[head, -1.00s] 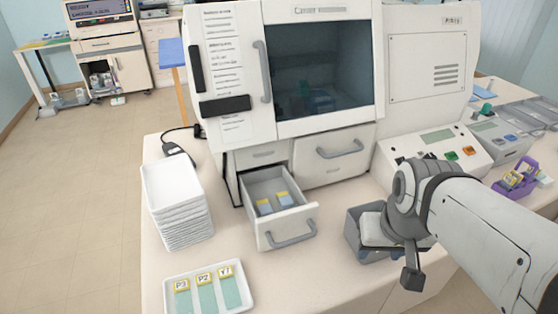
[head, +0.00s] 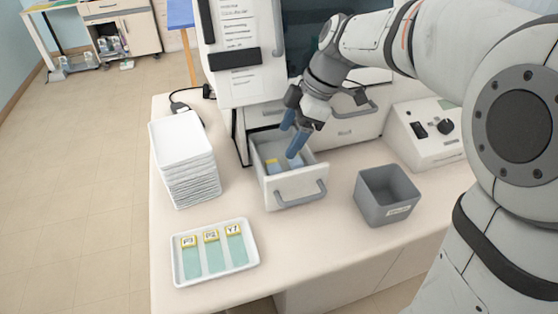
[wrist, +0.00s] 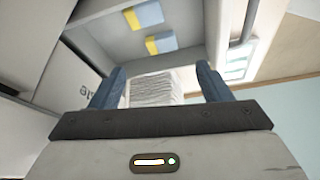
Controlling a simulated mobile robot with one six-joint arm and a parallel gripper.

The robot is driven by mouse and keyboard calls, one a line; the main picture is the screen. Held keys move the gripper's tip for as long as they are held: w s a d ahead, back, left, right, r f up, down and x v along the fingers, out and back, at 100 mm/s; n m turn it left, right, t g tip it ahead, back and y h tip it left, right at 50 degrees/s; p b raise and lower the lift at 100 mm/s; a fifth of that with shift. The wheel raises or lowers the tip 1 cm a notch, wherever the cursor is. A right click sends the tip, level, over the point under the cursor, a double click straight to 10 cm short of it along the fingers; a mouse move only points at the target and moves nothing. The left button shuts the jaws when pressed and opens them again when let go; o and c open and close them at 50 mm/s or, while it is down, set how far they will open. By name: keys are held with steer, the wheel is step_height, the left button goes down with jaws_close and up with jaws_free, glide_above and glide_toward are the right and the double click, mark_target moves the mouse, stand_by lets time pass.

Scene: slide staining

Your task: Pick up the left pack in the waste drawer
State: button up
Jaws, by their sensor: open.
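The waste drawer (head: 295,186) is pulled open and holds two small yellow and blue packs. In the wrist view both show inside the drawer (wrist: 186,20): the left pack (wrist: 160,44) lower and the right pack (wrist: 144,16) higher. My gripper (head: 291,138) is above the drawer, tilted, fingers pointing down-left. It is open with nothing between the fingers (wrist: 162,85).
A stack of white trays (head: 188,170) stands left of the drawer. A white tray (head: 250,262) with three labelled slides lies in front. A grey bin (head: 387,200) stands to the right. The machine's front (head: 235,85) rises behind the drawer.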

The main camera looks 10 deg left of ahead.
mark_target(275, 164)
steer(key=x, duration=0.7)
steer(key=shift+f+p, duration=0.35)
steer(key=shift+p, duration=0.05)
steer(key=shift+c, duration=0.4)
steer(key=c, duration=1.3)
steer(key=shift+d, duration=0.1)
